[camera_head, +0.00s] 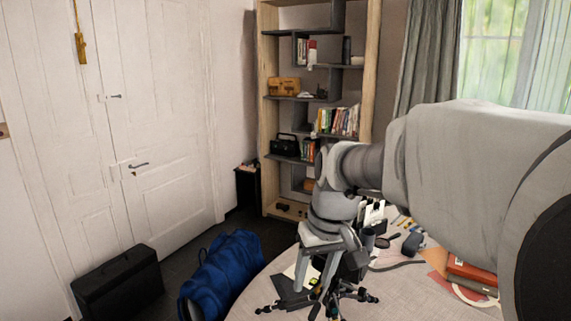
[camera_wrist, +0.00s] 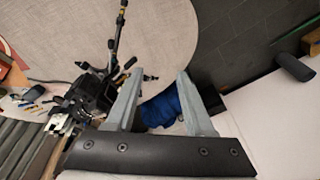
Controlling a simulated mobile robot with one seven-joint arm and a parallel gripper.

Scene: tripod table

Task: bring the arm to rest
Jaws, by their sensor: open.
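My arm (camera_head: 480,150) reaches in from the right of the head view, over a round pale table (camera_head: 262,300). My gripper (camera_head: 312,284) hangs from its end, pointing down. In the wrist view the two grey fingers of my gripper (camera_wrist: 155,76) stand wide apart with nothing between their tips. A black tripod (camera_head: 330,300) is on the table, partly hidden behind my gripper in the head view. In the wrist view the tripod (camera_wrist: 97,88) lies just left of the left finger; I cannot tell whether they touch.
Tools, small items and a red box (camera_head: 471,274) crowd the table's right part. A blue bag (camera_head: 222,272) and a black case (camera_head: 118,283) are on the floor at left. A bookshelf (camera_head: 270,160) stands behind. The table (camera_wrist: 160,30) is largely bare beyond my fingers in the wrist view.

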